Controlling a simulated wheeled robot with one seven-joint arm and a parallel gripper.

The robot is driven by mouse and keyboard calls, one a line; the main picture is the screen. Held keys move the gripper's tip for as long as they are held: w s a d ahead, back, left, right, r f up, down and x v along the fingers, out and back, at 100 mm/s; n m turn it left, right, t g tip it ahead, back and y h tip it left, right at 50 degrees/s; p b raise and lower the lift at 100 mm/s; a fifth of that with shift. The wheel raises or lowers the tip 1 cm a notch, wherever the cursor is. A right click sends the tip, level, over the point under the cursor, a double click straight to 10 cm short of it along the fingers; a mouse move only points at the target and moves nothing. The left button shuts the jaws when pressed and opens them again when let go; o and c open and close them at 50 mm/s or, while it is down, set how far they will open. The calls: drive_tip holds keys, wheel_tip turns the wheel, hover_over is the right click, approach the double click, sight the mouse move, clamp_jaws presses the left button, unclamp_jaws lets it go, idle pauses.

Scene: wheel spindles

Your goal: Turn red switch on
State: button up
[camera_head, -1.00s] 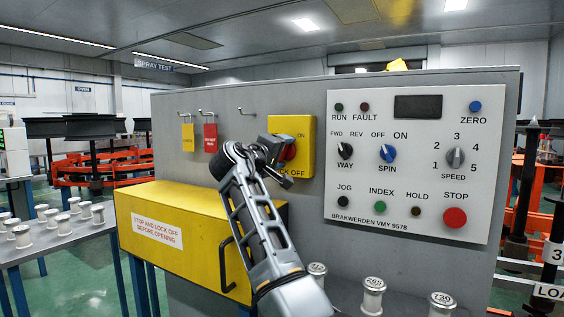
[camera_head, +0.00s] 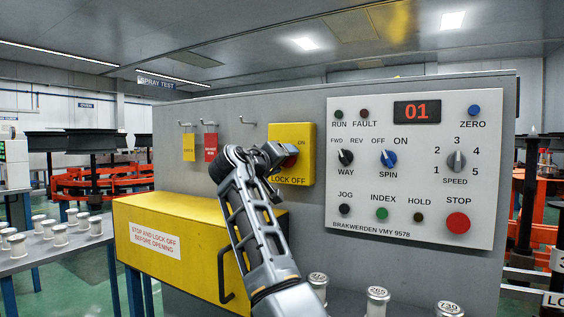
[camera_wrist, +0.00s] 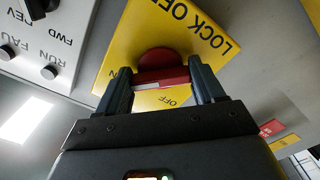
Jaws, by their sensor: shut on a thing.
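The red switch (camera_wrist: 160,66) sits on a yellow plate marked ON and LOCK OFF (camera_head: 304,137) on the grey cabinet. In the wrist view my gripper (camera_wrist: 162,78) has one finger on each side of the switch's red handle and is shut on it. In the head view my gripper (camera_head: 282,156) reaches the plate from the left and hides much of the switch (camera_head: 291,160). The display (camera_head: 417,111) on the white panel is lit and reads 01.
The white control panel (camera_head: 350,215) with knobs and buttons is right of the yellow plate. Yellow and red tags (camera_head: 210,148) hang at left. Numbered metal spindles (camera_head: 377,300) stand in front.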

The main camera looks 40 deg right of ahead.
drive_tip(key=shift+s+d, duration=0.1)
drive_tip(key=shift+d, duration=0.2)
drive_tip(key=o, duration=1)
drive_tip(key=shift+o, duration=0.2)
drive_tip(key=shift+a, duration=0.15)
drive_tip(key=v, duration=0.7)
drive_tip(key=shift+a, duration=0.25)
